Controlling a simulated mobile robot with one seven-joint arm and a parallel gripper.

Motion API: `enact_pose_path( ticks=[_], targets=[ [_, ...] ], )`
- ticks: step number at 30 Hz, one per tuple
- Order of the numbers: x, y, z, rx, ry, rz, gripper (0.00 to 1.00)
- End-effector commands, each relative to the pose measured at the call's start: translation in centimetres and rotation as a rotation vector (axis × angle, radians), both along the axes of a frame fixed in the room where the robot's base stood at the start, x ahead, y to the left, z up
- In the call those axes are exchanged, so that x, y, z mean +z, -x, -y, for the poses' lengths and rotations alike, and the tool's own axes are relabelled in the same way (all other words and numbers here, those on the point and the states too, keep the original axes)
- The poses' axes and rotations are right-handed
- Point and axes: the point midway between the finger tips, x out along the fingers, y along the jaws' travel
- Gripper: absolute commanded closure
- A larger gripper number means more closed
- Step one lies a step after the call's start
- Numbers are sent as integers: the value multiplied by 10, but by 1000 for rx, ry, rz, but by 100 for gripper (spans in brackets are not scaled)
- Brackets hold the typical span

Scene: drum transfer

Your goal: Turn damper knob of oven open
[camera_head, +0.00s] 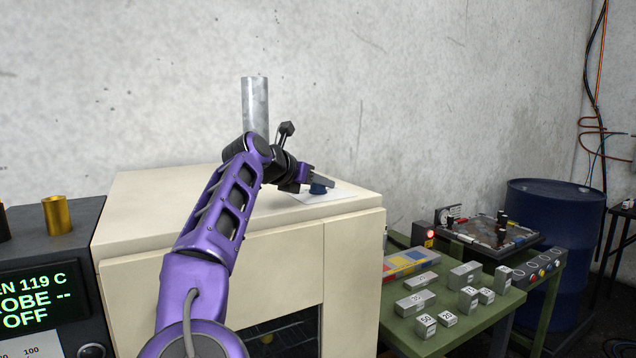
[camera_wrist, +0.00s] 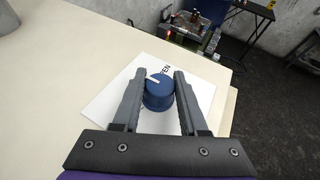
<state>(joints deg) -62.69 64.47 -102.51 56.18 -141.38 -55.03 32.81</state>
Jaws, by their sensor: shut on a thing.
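The damper knob is a round blue knob (camera_wrist: 158,91) with a white pointer line on its top. It stands on a white label plate (camera_wrist: 203,91) on the cream top of the oven (camera_head: 190,187). In the wrist view my gripper (camera_wrist: 160,80) has one finger on each side of the knob and is shut on it. In the head view my gripper (camera_head: 319,184) reaches down to the blue knob (camera_head: 318,189) near the oven's right side. The white pointer points toward the left finger. The label's print is partly hidden by the knob and fingers.
A metal pipe (camera_head: 255,105) rises from the oven top behind my arm. A dark control box with a green display (camera_head: 40,300) stands at the left. A green table (camera_head: 470,325) with metal blocks and a blue drum (camera_head: 545,225) stand at the right.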

Motion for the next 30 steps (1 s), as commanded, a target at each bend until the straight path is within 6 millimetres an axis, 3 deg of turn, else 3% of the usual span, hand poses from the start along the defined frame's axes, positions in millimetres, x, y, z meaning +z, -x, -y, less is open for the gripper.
enact_pose_path(
  ticks=[12, 30],
  targets=[
    [-3, -1, 1, -164, 1, -6, 100],
    [-3, 0, 2, -278, -3, -8, 100]
  ],
)
